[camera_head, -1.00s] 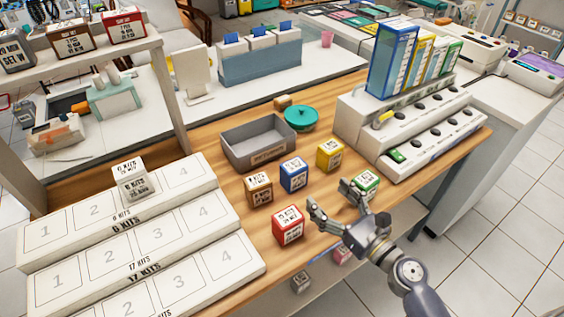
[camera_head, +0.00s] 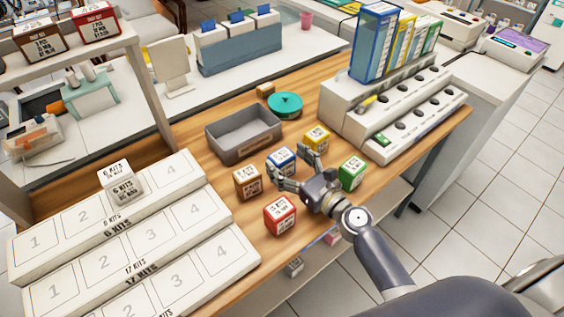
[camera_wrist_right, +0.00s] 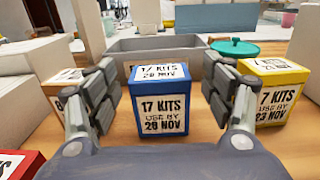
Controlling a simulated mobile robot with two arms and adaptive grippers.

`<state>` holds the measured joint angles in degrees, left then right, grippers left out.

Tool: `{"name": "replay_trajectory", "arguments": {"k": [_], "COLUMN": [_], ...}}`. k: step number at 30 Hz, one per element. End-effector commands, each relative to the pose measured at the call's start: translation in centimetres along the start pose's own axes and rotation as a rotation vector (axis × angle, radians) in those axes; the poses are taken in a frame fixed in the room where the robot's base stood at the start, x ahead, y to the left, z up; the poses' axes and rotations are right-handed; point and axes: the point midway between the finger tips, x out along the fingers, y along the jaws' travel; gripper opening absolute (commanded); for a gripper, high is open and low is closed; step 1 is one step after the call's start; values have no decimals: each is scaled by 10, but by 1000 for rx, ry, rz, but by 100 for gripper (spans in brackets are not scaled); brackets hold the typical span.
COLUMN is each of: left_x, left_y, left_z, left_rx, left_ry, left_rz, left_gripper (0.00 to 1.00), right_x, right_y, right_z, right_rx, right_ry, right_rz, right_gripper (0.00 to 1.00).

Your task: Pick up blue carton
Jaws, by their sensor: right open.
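The blue carton (camera_head: 281,160) stands upright on the wooden table in the head view, in front of the grey bin. In the right wrist view the blue carton (camera_wrist_right: 160,100) is centred, with a white label reading "17 KITS, USE BY 28 NOV". My right gripper (camera_head: 292,166) is open at the carton's near side. In the wrist view its fingers (camera_wrist_right: 160,105) are on either side of the carton, with a gap visible at the right; the left finger is close to its edge. My left gripper is not in view.
Brown (camera_head: 247,183), red (camera_head: 280,215), yellow (camera_head: 316,138) and green (camera_head: 352,173) cartons stand close around. The grey bin (camera_head: 240,152) and a teal lid (camera_head: 286,104) lie behind. A stepped white rack (camera_head: 150,232) numbered 1 to 4 is left, a white rack with binders (camera_head: 340,110) right.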

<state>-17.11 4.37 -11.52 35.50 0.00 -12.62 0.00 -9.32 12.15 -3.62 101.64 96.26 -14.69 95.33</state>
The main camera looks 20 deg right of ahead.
Motion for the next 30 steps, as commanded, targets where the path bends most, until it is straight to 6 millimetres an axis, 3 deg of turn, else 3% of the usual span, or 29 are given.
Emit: {"name": "replay_trajectory", "arguments": {"k": [6, 14, 21, 30], "left_x": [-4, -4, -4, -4], "left_y": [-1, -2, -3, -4], "left_z": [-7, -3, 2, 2], "left_rx": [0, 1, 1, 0], "left_ry": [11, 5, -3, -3], "left_rz": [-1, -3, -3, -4], "left_gripper": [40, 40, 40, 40], "right_x": [23, 25, 25, 25], "right_y": [1, 1, 1, 1], "right_z": [1, 0, 0, 1], "right_rx": [-1, -1, -1, -1], "right_ry": [0, 0, 0, 0], "right_rz": [-1, -1, -1, -1], "right_gripper": [75, 75, 26, 26]}}
